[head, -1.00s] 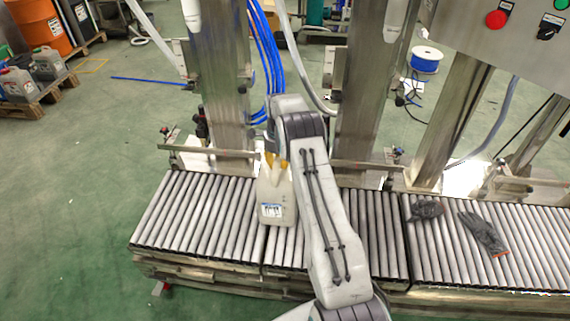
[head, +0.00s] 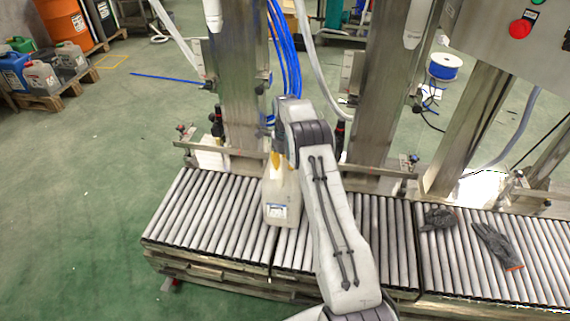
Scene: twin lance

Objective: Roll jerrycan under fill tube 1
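The jerrycan (head: 281,203) is a pale, off-white can with a label low on its front. It stands upright on the grey roller conveyor (head: 195,225), close to the joint between the left and middle sections. My gripper (head: 277,160) is at the top of the can, its yellow fingers at the handle or neck. My arm hides much of the gripper, so I cannot tell whether it is closed on the can. Two steel columns stand behind the rollers, a left one (head: 244,90) and a middle one (head: 380,100). I cannot tell which tube is fill tube 1.
Low guide rails (head: 215,149) run along the conveyor's back edge. Dark gloves (head: 494,245) lie on the right section. A control panel (head: 510,40) with a red button is at upper right. The rollers left of the can are clear.

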